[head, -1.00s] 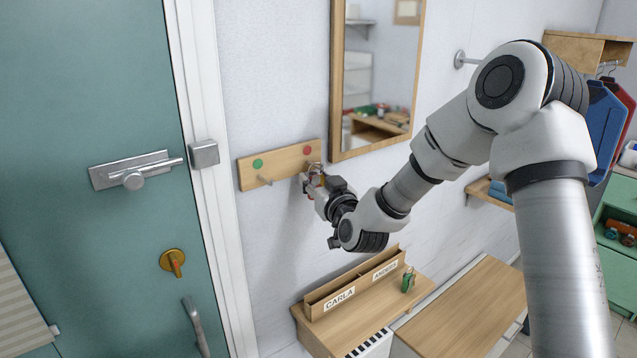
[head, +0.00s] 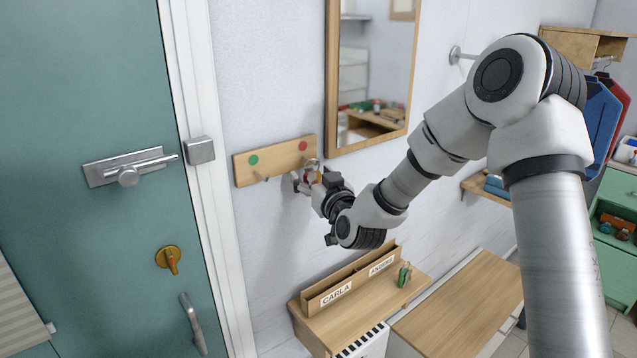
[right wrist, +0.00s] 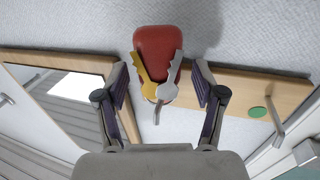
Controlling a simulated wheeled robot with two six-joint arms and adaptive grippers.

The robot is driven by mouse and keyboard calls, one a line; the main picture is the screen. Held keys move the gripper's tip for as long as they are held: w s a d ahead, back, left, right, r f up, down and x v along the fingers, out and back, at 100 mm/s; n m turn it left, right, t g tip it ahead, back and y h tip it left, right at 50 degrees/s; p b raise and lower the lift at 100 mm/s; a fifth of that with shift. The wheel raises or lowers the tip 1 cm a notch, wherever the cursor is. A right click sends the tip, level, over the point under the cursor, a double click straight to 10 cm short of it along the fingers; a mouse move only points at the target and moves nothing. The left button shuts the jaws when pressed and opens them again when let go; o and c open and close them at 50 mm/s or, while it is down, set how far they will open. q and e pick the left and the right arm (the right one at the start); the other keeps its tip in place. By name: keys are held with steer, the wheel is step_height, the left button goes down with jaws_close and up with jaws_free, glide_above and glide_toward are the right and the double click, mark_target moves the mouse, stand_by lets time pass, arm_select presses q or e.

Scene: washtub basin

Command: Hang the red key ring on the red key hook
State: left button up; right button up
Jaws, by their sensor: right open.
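The red key ring has a red fob (right wrist: 157,45) with a yellow key (right wrist: 146,75) and a silver key (right wrist: 172,75). In the head view the keys (head: 312,176) are small and partly hidden at the board's right end. The red dot (head: 303,146) marks the red hook on the wooden board (head: 278,159). My right gripper (right wrist: 160,88) is open, its fingers on either side of the keys and apart from them. It also shows just below the red dot in the head view (head: 305,184). The keys appear to be at the red peg; whether the ring is around it is unclear.
A green dot (head: 253,160) and bare peg (head: 262,178) are on the board's left. A mirror (head: 368,75) hangs at right, a teal door (head: 90,120) stands at left. Below, a wooden shelf (head: 375,307) holds a labelled box (head: 348,283) and a green key ring (head: 404,275).

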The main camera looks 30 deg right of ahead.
steer(key=s+a, duration=0.2)
steer(key=s, duration=1)
steer(key=s+a+f+n+g+y+b, duration=0.1)
steer(key=s+a+f+n+g+b, duration=0.15)
steer(key=f, duration=0.95)
steer(key=s+a+f+n+g+y+b, duration=0.1)
steer(key=s+a+f+g, duration=0.15)
steer(key=f, duration=0.95)
steer(key=s+a+f+n+g+y+b, duration=0.1)
steer(key=s+a+f+g+b, duration=0.15)
steer(key=f, duration=0.95)
steer(key=s+a+f+m+g+b, duration=0.1)
steer(key=s+a+f+m+g, duration=0.2)
steer(key=s+f+g, duration=0.7)
steer(key=s+a+f, duration=0.1)
steer(key=s+f, duration=0.5)
steer(key=s, duration=0.3)
steer(key=shift+s+a+b, duration=0.15)
steer(key=shift+s+b, duration=0.15)
steer(key=shift+b, duration=0.05)
steer(key=shift+w, duration=0.1)
